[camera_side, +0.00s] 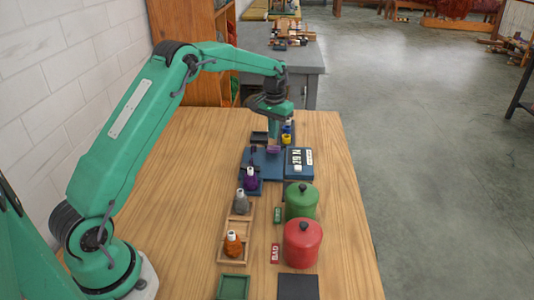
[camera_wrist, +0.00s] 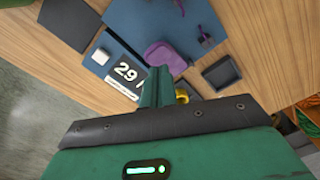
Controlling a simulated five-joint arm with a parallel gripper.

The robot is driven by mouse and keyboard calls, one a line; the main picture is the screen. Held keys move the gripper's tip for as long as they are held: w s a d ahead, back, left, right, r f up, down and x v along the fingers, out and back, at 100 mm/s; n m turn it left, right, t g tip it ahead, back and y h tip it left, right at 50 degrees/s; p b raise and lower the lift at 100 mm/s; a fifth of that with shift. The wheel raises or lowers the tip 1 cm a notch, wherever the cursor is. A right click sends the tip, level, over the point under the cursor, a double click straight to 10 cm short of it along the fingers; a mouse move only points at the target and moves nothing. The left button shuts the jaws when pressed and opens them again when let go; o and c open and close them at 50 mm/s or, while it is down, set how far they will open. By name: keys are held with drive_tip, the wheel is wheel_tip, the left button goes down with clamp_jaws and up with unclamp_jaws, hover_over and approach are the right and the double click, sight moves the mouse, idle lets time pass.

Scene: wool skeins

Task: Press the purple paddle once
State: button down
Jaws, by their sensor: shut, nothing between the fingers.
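The purple paddle (camera_wrist: 165,56) lies on a blue base (camera_wrist: 150,22) in the wrist view. It also shows in the side view (camera_side: 273,149), small and right below my fingertips. My gripper (camera_wrist: 157,75) is shut and empty, its green fingers pointing down at the near edge of the paddle. In the side view my gripper (camera_side: 275,143) is over the far part of the table. I cannot tell whether the tips touch the paddle. A display on the blue unit (camera_side: 299,163) beside it shows digits, which read about 29 in the wrist view.
A yellow skein (camera_side: 287,138) stands close behind my gripper, near a small black tray (camera_side: 260,137). Purple (camera_side: 251,180), grey (camera_side: 241,203) and orange (camera_side: 232,244) skeins stand nearer. Green (camera_side: 300,203) and red (camera_side: 302,244) canisters stand at right. The table's left side is clear.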

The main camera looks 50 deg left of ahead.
sight(273, 149)
drive_tip(key=shift+r, duration=1.15)
drive_tip(key=shift+r, duration=0.1)
drive_tip(key=shift+s+d+r, duration=0.1)
drive_tip(key=shift+s+r, duration=0.05)
drive_tip(key=shift+r, duration=0.1)
drive_tip(key=s+d+r+m+t, duration=0.1)
drive_tip(key=s+d+r, duration=0.3)
drive_tip(key=s+r, duration=0.35)
drive_tip(key=s+d+r+t, duration=0.2)
drive_tip(key=s+d+r, duration=0.3)
drive_tip(key=s+r, duration=0.25)
drive_tip(key=s+d+f+m+t, duration=0.1)
drive_tip(key=s+d, duration=0.1)
drive_tip(key=s, duration=0.8)
drive_tip(key=s+d+f+m+t, duration=0.1)
drive_tip(key=s+d, duration=0.1)
drive_tip(key=s, duration=0.7)
drive_tip(key=shift+s+d+f+t, duration=0.3)
drive_tip(key=shift+s+f, duration=0.05)
